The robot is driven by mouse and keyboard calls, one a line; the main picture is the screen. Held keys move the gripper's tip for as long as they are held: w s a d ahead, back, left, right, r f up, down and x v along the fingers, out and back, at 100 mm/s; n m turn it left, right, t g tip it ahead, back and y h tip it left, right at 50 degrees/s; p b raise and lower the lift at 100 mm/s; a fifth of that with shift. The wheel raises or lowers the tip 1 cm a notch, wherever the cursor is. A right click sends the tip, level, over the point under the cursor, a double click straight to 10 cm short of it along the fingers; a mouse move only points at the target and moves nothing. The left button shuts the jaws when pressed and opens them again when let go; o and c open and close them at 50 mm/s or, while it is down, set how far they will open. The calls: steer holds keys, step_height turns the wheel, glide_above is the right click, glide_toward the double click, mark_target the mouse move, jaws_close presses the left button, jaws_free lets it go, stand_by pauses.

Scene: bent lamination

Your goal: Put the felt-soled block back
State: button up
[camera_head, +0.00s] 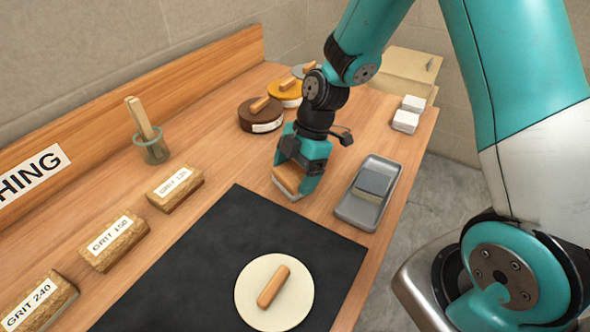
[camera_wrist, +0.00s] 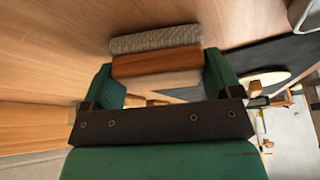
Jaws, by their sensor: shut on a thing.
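My gripper (camera_head: 302,165) is shut on a wooden block with a pale grey sole (camera_head: 287,181), near the far edge of the black mat. In the wrist view the block (camera_wrist: 157,63) sits between the two fingers (camera_wrist: 160,80), its textured grey, felt-like sole (camera_wrist: 155,39) facing away from the palm. The block is low over the bench; I cannot tell whether its sole touches the wood. A grey tray (camera_head: 352,213) is just right of my gripper, with a blue-grey block (camera_head: 372,184) in it.
The black mat (camera_head: 200,265) bears a cream disc with a wooden handle (camera_head: 274,292). Several labelled grit blocks (camera_head: 113,240) line the left. White blocks (camera_head: 405,121) are at back right.

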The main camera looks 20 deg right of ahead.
steer(key=shift+f, duration=0.2)
steer(key=o, duration=0.7)
steer(key=shift+r, duration=0.1)
steer(key=shift+c, duration=0.2)
steer(key=shift+r, duration=0.1)
steer(key=s+b+v, duration=0.1)
steer(key=v, duration=1)
steer(key=s+a+r+m, duration=0.4)
steer(key=s+m, duration=0.2)
steer(key=s, duration=0.3)
steer(key=s+a+r+m+t, duration=0.1)
steer(key=s+a+r+m, duration=0.2)
steer(key=s+a+m, duration=0.2)
steer(key=s+m, duration=0.2)
steer(key=s, duration=0.2)
steer(key=shift+r, duration=0.35)
